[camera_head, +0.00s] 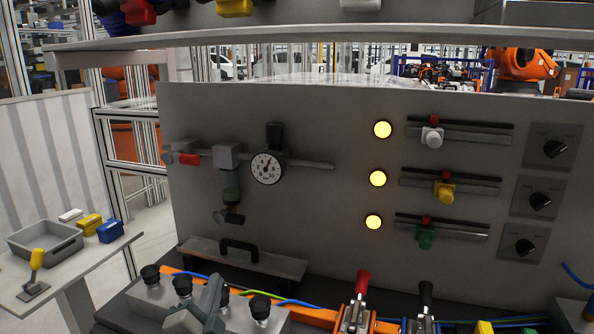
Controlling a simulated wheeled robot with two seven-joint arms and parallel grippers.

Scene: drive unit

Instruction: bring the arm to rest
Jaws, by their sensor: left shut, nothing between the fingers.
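My left gripper (203,308) shows at the bottom edge, left of centre. It is grey and shut, with nothing held, and the rest of that arm is out of the picture. It is in front of the row of black knobs (182,286) on a light block at the foot of the panel and hides part of that block. I cannot tell whether it touches the block. My right gripper does not show.
The upright grey panel (320,125) carries a pressure gauge (267,168), three lit yellow lamps (378,178), sliders and dials. Red-handled (363,282) and black-handled (425,297) clamps stand in front. A side table at left holds a grey bin (45,250). A shelf (300,36) hangs above.

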